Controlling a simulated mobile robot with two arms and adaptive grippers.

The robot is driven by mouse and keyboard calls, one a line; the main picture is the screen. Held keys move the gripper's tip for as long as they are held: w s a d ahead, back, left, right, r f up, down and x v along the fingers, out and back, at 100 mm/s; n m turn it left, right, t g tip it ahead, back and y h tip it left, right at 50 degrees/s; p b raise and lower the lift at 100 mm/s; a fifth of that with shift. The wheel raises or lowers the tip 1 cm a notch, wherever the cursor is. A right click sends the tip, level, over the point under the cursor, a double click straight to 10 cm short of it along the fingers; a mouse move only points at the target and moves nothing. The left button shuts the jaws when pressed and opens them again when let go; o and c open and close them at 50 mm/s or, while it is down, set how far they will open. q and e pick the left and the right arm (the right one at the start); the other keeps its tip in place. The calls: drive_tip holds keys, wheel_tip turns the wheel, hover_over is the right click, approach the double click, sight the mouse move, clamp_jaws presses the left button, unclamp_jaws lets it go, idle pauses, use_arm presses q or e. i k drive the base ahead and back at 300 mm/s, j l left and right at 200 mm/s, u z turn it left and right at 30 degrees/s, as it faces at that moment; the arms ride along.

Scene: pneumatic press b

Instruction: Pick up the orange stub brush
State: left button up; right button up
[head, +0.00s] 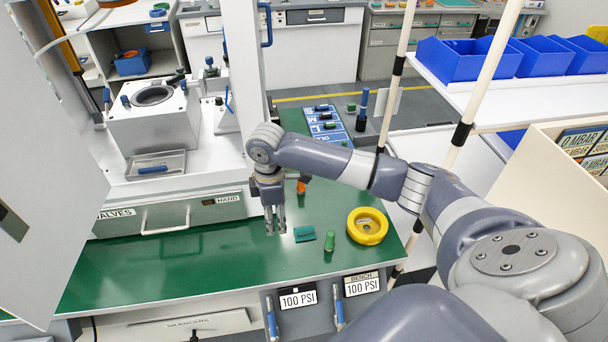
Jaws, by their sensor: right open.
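A small orange object (301,187), which looks like the orange stub brush, stands on the green bench top (200,258), just right of and behind my right gripper. Part of it is hidden by my arm. My right gripper (275,229) points down over the bench with its fingers apart and nothing between them. I cannot tell its exact height above the surface. My left gripper is not in view.
A teal block (304,234), a green peg-like piece (329,241) and a yellow ring (367,226) lie right of the gripper. The white press unit (150,125) and a drawer with a handle (165,218) stand left. The front left bench is clear.

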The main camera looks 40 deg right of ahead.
sight(300, 187)
drive_tip(key=i+l, duration=0.25)
drive_tip(key=l, duration=0.2)
drive_tip(key=i+l, duration=0.25)
drive_tip(key=l, duration=0.15)
drive_tip(key=i+l, duration=0.25)
drive_tip(key=l, duration=0.2)
